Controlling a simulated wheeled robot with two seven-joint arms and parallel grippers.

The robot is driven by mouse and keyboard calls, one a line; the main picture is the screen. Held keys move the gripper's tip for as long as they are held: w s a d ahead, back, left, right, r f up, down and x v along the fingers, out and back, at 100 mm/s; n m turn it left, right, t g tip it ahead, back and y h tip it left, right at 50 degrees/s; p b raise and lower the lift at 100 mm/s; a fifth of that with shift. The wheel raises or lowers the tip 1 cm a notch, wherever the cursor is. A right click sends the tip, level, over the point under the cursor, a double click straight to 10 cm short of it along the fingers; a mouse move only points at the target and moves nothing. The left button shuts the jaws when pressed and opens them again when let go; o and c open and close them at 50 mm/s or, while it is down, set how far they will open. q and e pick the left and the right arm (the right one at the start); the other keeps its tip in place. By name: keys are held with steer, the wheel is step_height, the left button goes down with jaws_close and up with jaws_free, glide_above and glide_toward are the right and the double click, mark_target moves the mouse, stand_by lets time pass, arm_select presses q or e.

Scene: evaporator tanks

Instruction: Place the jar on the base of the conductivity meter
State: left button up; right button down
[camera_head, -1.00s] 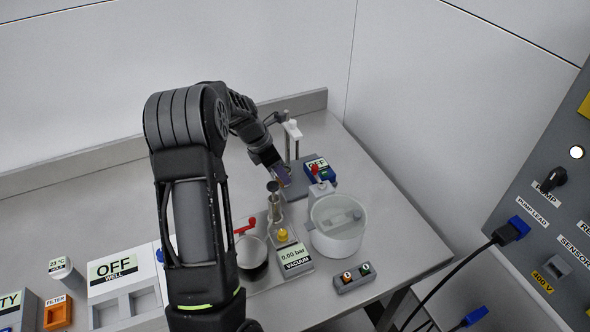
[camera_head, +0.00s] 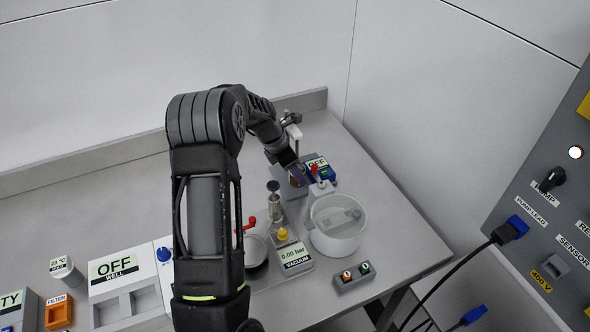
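My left arm reaches from the bottom of the view to the back right of the table. I cannot make out the jar. My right gripper is not in view.
A two-button box (camera_head: 354,277) sits nearer. A control panel (camera_head: 550,220) is at right.

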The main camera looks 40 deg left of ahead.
arm_select(q)
steer(key=shift+o, duration=1.1)
steer(key=shift+r, duration=0.1)
steer(key=b+v, duration=0.2)
steer(key=v, duration=1)
steer(key=shift+a, duration=0.1)
